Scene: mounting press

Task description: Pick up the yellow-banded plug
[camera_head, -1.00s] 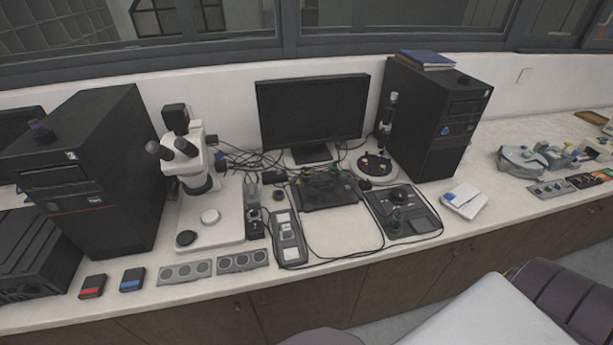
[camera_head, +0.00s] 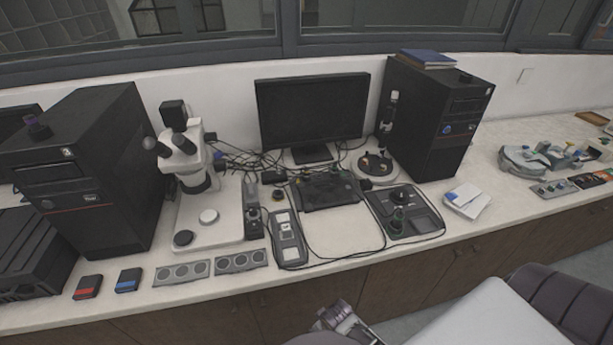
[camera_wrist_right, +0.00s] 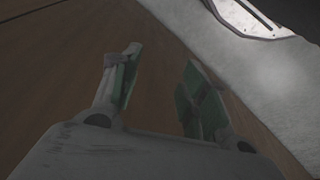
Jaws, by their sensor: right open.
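I cannot single out the yellow-banded plug for certain. Small pieces with yellow marks (camera_head: 381,156) stand on a dark round plate on a white base (camera_head: 374,166), right of the monitor, but they are too small to tell apart. My right gripper (camera_wrist_right: 162,60) is open and empty in the right wrist view, its green-padded fingers apart in front of brown cabinet wood. A grey metal part of my arm (camera_head: 345,324) shows at the bottom of the head view, below the bench edge. My left gripper is not in view.
On the bench (camera_head: 330,232) stand a microscope (camera_head: 187,165), a monitor (camera_head: 311,112), computer towers (camera_head: 440,115), a control pad (camera_head: 407,212) and a grey remote-like device (camera_head: 288,240). Loose cables lie between them. A dark chair (camera_head: 560,300) stands in front at the right.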

